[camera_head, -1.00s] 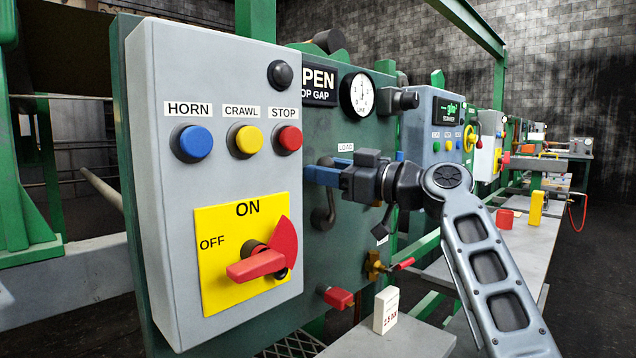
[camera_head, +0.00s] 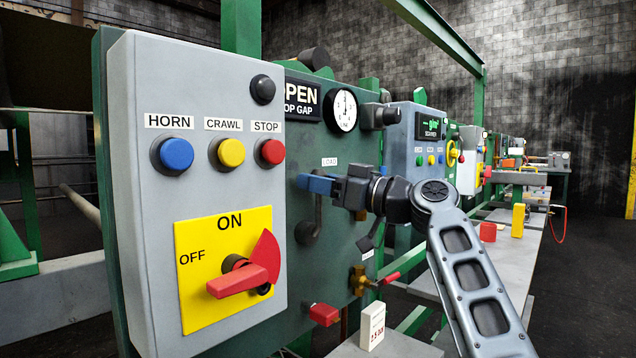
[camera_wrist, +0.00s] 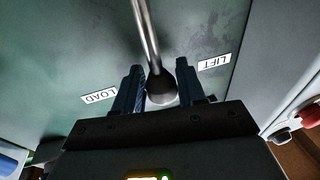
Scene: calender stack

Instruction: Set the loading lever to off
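The loading lever (camera_head: 319,212) is a dark grey rod on the green panel. It rises from a round hub below the LOAD label (camera_head: 329,161) to the fingers of my gripper (camera_head: 317,184). In the wrist view its metal rod (camera_wrist: 147,35) ends in a dark ball knob (camera_wrist: 162,88) between the two fingers of my gripper (camera_wrist: 161,85). The fingers appear to touch the knob on both sides. The LIFT label (camera_wrist: 214,62) is on the right in that view. In the head view the fingers hide the knob.
A grey box (camera_head: 130,90) with HORN, CRAWL and STOP buttons and a red rotary switch (camera_head: 243,278) stands left of my gripper. A gauge (camera_head: 342,111) is above.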

